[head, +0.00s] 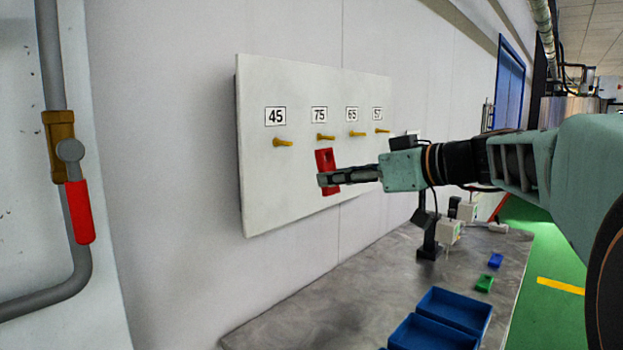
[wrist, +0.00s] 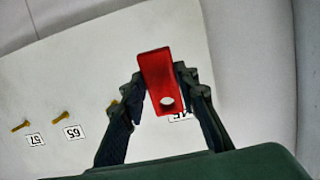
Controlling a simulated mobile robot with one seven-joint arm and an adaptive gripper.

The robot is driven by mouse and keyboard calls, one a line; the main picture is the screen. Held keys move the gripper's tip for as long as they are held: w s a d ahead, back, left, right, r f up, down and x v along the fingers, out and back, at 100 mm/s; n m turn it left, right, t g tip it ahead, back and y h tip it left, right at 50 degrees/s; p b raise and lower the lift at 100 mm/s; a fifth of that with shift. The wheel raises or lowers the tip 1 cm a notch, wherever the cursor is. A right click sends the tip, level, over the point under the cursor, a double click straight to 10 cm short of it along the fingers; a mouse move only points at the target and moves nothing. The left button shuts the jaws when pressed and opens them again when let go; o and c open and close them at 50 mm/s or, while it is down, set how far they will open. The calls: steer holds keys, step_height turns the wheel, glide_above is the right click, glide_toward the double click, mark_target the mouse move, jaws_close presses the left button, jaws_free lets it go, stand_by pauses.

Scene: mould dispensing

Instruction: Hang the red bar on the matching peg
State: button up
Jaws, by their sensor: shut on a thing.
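My gripper (head: 325,180) is shut on the red bar (head: 326,159), which it holds in front of the white board (head: 290,205), below the label 75 in the head view. In the wrist view, the red bar (wrist: 156,70) sits between the fingers of my gripper (wrist: 163,92), with a round hole near its lower end. Yellow pegs stick out under the labels 45 (head: 283,142), 75 (head: 325,137), 65 (head: 356,133) and 57 (head: 381,131). The pegs look empty. No number is readable on the bar. The wrist view shows the labels upside down.
A metal table (head: 335,310) below the board carries blue bins (head: 457,308), a green bar (head: 484,284), a blue bar (head: 495,260) and a dark stand (head: 430,240). A pipe with a red-handled valve (head: 78,212) runs at the far left.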

steer(key=shift+s+a+r, duration=0.1)
steer(key=shift+s+r, duration=0.05)
steer(key=shift+r, duration=0.45)
steer(key=shift+s+r, duration=0.15)
steer(key=shift+r, duration=0.45)
steer(key=shift+y, duration=0.3)
steer(key=shift+r+p+x, duration=0.2)
steer(key=shift+p+x, duration=0.4)
steer(key=shift+x, duration=1.2)
steer(key=shift+r+p+x, duration=0.25)
steer(key=shift+p+x, duration=0.3)
steer(key=shift+x, duration=1.3)
steer(key=shift+r+p+x, duration=0.2)
steer(key=shift+p+x, duration=0.4)
steer(key=shift+x, duration=1.2)
steer(key=shift+w+a, duration=0.1)
steer(key=o, duration=1.2)
steer(key=shift+o, duration=0.2)
